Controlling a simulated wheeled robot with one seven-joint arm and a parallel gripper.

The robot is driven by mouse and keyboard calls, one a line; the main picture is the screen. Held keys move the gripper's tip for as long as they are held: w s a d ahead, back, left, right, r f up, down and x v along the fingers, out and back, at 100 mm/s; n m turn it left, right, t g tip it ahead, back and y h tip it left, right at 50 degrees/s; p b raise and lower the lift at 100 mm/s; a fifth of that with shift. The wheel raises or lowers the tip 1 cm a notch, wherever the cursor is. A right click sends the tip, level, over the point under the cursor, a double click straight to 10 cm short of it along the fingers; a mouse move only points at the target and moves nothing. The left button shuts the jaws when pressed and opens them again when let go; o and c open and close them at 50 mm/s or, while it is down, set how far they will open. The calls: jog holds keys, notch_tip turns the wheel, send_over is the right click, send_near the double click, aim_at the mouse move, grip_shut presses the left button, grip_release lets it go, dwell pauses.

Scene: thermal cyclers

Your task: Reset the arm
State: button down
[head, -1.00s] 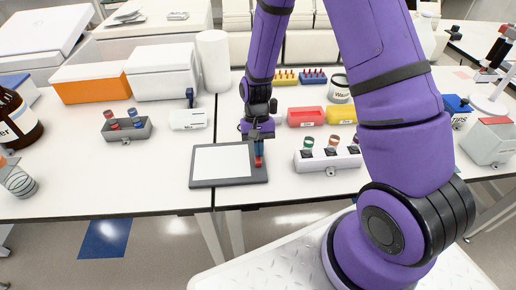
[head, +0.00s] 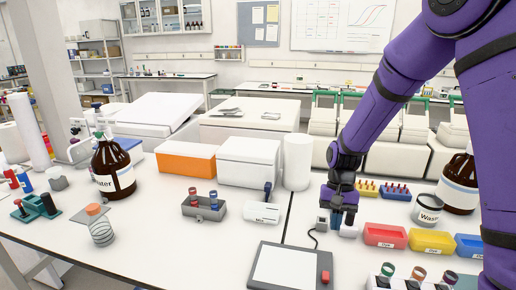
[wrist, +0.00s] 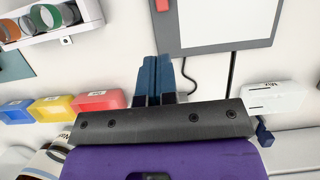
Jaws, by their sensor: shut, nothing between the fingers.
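My purple arm reaches in from the right of the head view. My gripper (head: 343,222) hangs over the bench behind the grey tablet-like device (head: 254,272) and left of the red box. In the wrist view my gripper (wrist: 155,62) has its two blue fingers together, with nothing between them. The red button (head: 325,277) on the device's right edge stands apart from the fingers; it also shows at the top of the wrist view (wrist: 162,5). In the head view the fingertips are hard to make out.
Red (head: 385,235), yellow (head: 431,242) and blue boxes stand right of my gripper. A rack with colored caps is at the front right. A white cylinder (head: 298,162), a white "Mix" box (head: 262,213) and a grey tube rack (head: 203,209) stand to the left.

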jog(key=s+d+r+n+t, duration=0.15)
jog(key=s+r, duration=0.25)
jog(key=r, duration=0.5)
jog(key=s+d+r+t, duration=0.1)
jog(key=s+r+t, duration=0.25)
jog(key=r, duration=0.55)
jog(key=s+d+r+n+t, duration=0.1)
jog(key=s+r+t, duration=0.1)
jog(key=s+r, duration=0.2)
jog(key=s+d+r+n+t+h, duration=0.1)
jog(key=s+r, duration=0.3)
jog(key=s, duration=0.7)
jog(key=shift+s+d+r+t, duration=0.15)
jog(key=shift+d+t, duration=0.25)
jog(key=shift+d, duration=0.15)
